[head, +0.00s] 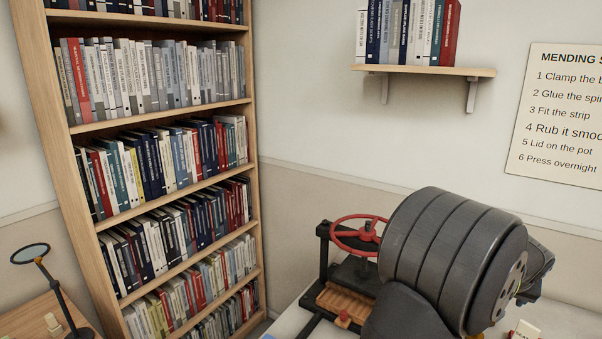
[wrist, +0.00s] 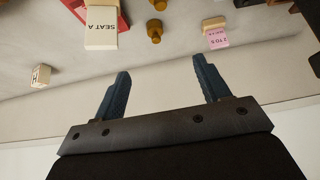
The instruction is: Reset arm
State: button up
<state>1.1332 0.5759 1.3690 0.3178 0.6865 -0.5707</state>
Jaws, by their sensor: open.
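My gripper shows in the wrist view (wrist: 160,85), with its two blue fingers spread apart and nothing between them. It hangs over the edge of a pale worktop (wrist: 140,60), clear of the things on it. In the head view my dark grey arm fills the lower right and hides much of the bench; the gripper itself does not show there.
A book press with a red wheel (head: 358,233) stands left of my arm. In the wrist view are a block marked SEAT A (wrist: 101,27), amber bottles (wrist: 154,28), a pink-labelled block (wrist: 216,39) and a small pale block (wrist: 41,75). A bookcase (head: 85,129) stands left.

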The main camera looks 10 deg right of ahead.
jog(key=s+d, duration=0.6)
jog(key=d, duration=0.4)
jog(key=s+d, duration=0.7)
jog(key=d, duration=0.3)
jog(key=shift+d, duration=0.35)
jog(key=w+a, duration=0.6)
jog(key=a, duration=0.2)
jog(key=w+a, duration=0.5)
jog(key=a, duration=0.4)
jog(key=shift+w, duration=0.4)
jog(key=shift+r, duration=0.1)
